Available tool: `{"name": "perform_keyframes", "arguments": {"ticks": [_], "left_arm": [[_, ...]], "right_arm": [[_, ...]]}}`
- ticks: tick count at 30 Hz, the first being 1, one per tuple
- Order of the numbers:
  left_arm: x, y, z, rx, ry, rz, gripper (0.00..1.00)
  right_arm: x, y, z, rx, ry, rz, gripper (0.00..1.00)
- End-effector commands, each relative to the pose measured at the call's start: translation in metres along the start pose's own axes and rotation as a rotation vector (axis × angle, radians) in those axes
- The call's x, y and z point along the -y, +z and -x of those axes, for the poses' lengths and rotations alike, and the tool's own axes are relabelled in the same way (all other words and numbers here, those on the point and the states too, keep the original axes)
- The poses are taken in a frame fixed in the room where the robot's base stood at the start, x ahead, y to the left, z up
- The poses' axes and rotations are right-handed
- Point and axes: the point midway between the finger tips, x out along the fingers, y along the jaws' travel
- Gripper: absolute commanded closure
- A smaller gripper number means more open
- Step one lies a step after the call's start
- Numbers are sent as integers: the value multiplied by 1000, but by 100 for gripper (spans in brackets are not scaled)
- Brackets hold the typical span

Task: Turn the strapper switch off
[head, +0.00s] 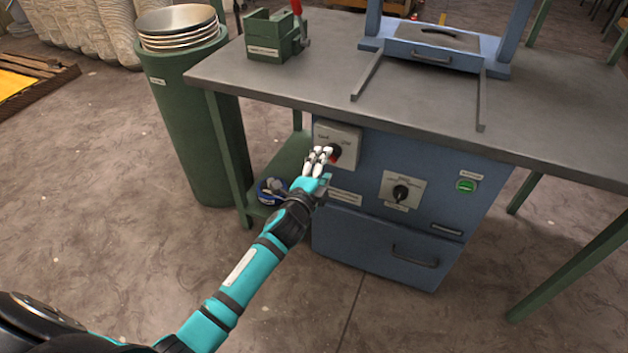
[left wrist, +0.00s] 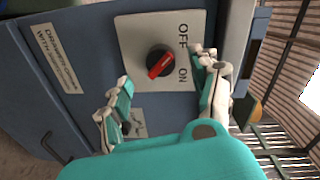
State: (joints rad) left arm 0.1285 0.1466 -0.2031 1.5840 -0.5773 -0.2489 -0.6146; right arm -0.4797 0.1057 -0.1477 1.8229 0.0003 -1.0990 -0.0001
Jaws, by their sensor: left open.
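The strapper switch (head: 335,153) is on a light plate at the upper left of the blue cabinet front, partly covered by my fingers in the head view. In the left wrist view the switch (left wrist: 160,62) is a round black knob with a red bar, lying diagonally. OFF and ON are printed beside it on the plate. My left gripper (head: 321,156) is open in front of the switch. In the left wrist view the fingers of the left gripper (left wrist: 161,68) are spread to either side of the knob, with gaps visible. My right gripper is not in view.
Lower right of the switch are a second black knob (head: 401,192) and a green button (head: 467,185). The grey tabletop (head: 300,78) overhangs above. A green table leg (head: 228,150) and a green drum (head: 185,110) stand to the left.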

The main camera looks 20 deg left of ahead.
Motion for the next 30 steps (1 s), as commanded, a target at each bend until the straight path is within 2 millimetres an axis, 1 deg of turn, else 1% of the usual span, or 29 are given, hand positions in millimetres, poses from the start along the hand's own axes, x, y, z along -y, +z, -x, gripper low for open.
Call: {"name": "perform_keyframes", "arguments": {"ticks": [1,6,9,12,17,30], "left_arm": [[-1,0,13,0,3,-1,37],[-2,0,48,1,3,0,37],[-1,1,64,1,2,0,37],[-1,1,74,1,1,0,37],[0,1,80,1,1,0,37],[-1,1,80,2,2,1,37]], "right_arm": [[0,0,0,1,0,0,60],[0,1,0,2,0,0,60],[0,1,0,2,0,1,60],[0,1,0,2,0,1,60],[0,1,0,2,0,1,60],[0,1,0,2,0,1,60]]}}
